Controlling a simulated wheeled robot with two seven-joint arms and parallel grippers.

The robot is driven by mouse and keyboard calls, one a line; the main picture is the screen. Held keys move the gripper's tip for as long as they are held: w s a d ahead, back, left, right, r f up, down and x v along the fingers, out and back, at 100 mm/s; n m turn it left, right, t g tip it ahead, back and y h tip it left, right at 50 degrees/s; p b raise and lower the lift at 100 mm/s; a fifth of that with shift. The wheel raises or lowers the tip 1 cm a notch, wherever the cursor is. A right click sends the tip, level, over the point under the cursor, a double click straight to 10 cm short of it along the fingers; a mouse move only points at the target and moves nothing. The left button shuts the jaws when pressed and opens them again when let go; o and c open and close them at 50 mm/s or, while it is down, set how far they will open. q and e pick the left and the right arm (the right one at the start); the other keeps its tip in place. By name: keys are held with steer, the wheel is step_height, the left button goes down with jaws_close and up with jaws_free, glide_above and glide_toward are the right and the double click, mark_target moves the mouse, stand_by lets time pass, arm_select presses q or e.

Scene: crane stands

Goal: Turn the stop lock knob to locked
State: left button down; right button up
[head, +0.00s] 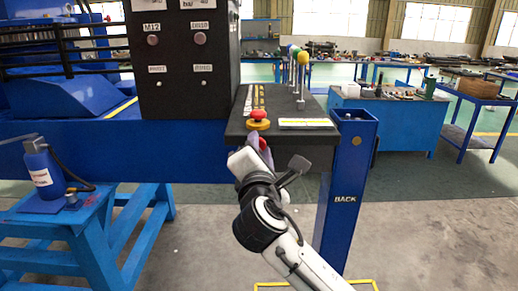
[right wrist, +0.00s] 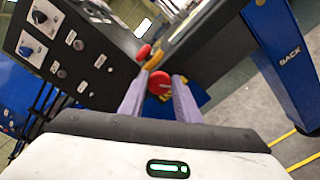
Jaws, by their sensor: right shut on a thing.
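The stop lock knob is a small red knob (right wrist: 160,83) on the front of the console shelf, below the red mushroom button. In the right wrist view it sits between the two pale purple fingers of my right gripper (right wrist: 160,80), which is shut on it. In the head view my right gripper (head: 256,146) reaches up to the shelf's front edge, and only a bit of the red knob (head: 263,143) shows between the fingers. Which way the knob is turned cannot be made out. My left gripper is not in view.
A red mushroom button (head: 258,115) on a yellow base sits just above the knob. Levers with coloured balls (head: 298,62) stand behind it on the shelf (head: 310,133). A black panel (head: 185,60) rises at left; a blue post (head: 345,185) marked BACK stands at right.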

steer(key=shift+f+m+b, duration=0.2)
steer(key=shift+m+b, duration=0.35)
steer(key=shift+m, duration=2.95)
steer(key=o, duration=1)
steer(key=s+b, duration=0.1)
steer(key=s, duration=0.9)
steer(key=shift+s, duration=0.2)
